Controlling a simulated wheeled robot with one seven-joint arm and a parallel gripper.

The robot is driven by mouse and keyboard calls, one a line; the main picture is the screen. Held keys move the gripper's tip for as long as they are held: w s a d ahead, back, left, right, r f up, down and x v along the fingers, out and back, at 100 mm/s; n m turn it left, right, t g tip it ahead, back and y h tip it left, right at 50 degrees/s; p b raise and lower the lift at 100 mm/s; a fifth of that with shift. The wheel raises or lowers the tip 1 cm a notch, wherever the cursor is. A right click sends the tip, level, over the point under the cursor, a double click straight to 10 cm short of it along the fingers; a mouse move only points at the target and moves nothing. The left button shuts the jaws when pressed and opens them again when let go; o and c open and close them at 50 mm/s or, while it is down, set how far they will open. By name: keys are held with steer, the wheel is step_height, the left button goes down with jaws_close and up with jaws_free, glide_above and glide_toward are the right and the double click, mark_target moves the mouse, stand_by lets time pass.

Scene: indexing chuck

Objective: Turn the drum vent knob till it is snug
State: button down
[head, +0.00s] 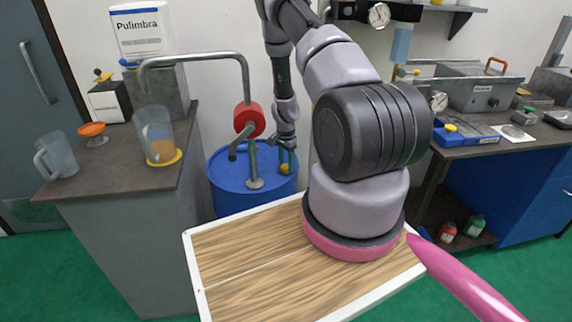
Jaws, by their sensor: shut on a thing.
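The blue drum (230,190) stands behind my wooden-topped base, between the left cabinet and the right bench. A small yellow knob (284,168), which looks like the drum vent knob, sits on the right part of the drum's lid. My gripper (285,158) reaches down to it from above, with its fingers shut on it. The fingers hide most of the knob, so its seating and thread cannot be seen.
A pump with a grey pipe (246,85) and red body (249,120) rises from the drum lid, just left of my gripper. The left cabinet top (115,165) holds jugs. A bench (505,146) stands at the right.

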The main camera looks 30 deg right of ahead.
steer(key=shift+c, duration=1.3)
jaws_free()
